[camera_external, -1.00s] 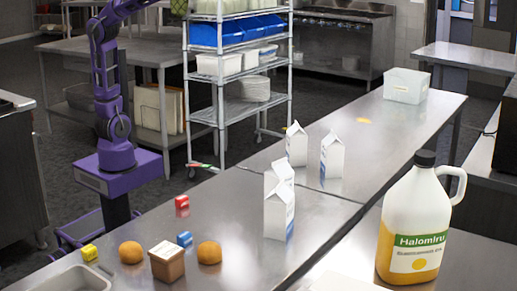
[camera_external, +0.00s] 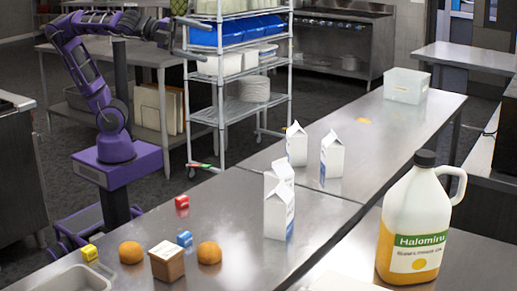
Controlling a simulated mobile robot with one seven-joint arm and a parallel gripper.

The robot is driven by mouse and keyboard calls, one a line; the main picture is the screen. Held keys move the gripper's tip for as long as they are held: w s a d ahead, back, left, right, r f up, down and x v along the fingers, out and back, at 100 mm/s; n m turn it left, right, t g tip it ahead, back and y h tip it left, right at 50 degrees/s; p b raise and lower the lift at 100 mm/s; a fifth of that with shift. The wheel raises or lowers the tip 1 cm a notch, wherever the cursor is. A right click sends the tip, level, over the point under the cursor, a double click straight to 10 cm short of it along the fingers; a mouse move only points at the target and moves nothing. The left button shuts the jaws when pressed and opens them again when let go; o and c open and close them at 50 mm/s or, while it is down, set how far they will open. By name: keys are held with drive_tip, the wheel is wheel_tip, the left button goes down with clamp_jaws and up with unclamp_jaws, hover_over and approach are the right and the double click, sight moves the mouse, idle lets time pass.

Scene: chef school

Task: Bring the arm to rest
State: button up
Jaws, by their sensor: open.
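My purple arm (camera_external: 88,75) stands on its base at the left, behind the steel counter. It is folded: the lower links rise up and left, then the upper link runs right. My gripper (camera_external: 198,38) is at the arm's right end, well above the counter, in front of the wire shelf in the picture. Its fingers look spread, and nothing shows between them. It is apart from everything on the counter.
A wire shelf (camera_external: 222,120) stands behind. A large jug (camera_external: 413,225) is at front right.

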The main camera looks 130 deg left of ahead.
drive_tip(key=s+a+f+n+g+h, duration=0.1)
drive_tip(key=s+f+n+g, duration=0.2)
drive_tip(key=s+f+n, duration=0.2)
drive_tip(key=s+a+f+n+g+h+b, duration=0.1)
drive_tip(key=s+f+n, duration=0.4)
drive_tip(key=s+f, duration=0.5)
drive_tip(key=s+a+f+n+g+h, duration=0.1)
drive_tip(key=s+f+n+g, duration=0.4)
drive_tip(key=f, duration=0.5)
drive_tip(key=s+n+h, duration=0.1)
drive_tip(key=s, duration=0.1)
drive_tip(key=shift+s+a+f+h, duration=0.25)
drive_tip(key=shift+s+a+h, duration=0.05)
drive_tip(key=shift+s, duration=0.05)
